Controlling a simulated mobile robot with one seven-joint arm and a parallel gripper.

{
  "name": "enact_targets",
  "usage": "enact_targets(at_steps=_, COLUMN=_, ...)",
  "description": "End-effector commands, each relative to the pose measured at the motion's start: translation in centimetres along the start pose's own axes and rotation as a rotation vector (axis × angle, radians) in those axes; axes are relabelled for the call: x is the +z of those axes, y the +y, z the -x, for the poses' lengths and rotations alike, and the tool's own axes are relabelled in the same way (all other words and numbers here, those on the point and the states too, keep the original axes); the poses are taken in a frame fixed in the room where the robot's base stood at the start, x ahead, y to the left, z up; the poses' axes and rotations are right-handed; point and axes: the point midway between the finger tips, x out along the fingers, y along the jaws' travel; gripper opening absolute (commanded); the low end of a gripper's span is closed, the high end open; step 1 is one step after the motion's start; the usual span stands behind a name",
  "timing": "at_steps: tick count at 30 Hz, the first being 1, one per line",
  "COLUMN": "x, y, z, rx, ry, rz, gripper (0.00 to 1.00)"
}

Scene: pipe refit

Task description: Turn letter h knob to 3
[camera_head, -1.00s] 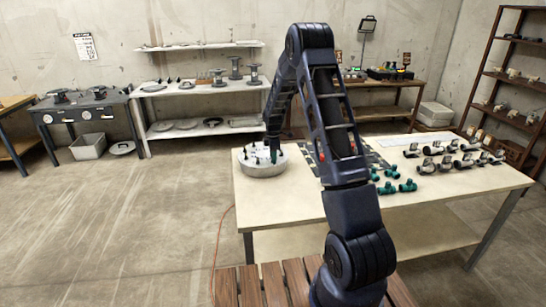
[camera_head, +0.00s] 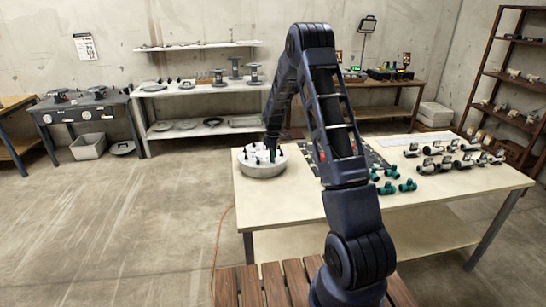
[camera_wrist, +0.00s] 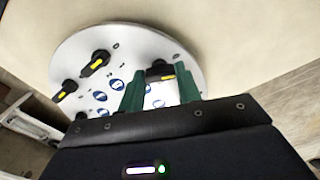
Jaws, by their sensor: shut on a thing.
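A round white-topped disc (camera_head: 250,168) stands on the near-left part of the pale table and carries several black knobs. In the wrist view the disc (camera_wrist: 80,50) shows blue round marks and black knobs with yellow pointer stripes. My gripper (camera_wrist: 161,88) has its green fingers on either side of one black knob (camera_wrist: 160,71) and is shut on it. Its yellow stripe shows between the fingers. Two other knobs, one at the upper left (camera_wrist: 95,62) and one at the left edge (camera_wrist: 65,90), are free. In the head view my gripper (camera_head: 272,154) is over the disc.
Green pipe fittings (camera_head: 390,188) and several grey-and-black fittings (camera_head: 455,160) lie on the right of the table (camera_head: 300,205). A dark mat (camera_head: 375,155) lies behind my arm. The table's front left is clear.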

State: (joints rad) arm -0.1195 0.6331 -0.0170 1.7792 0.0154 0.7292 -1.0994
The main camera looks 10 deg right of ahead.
Motion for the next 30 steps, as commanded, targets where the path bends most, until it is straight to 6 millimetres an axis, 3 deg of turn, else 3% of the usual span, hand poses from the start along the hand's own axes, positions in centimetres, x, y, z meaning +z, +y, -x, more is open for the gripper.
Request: enact_targets(at_steps=30, x=0.03, y=-0.02, z=-0.04, rx=0.0, ry=-0.001, rz=-0.967, gripper=0.11)
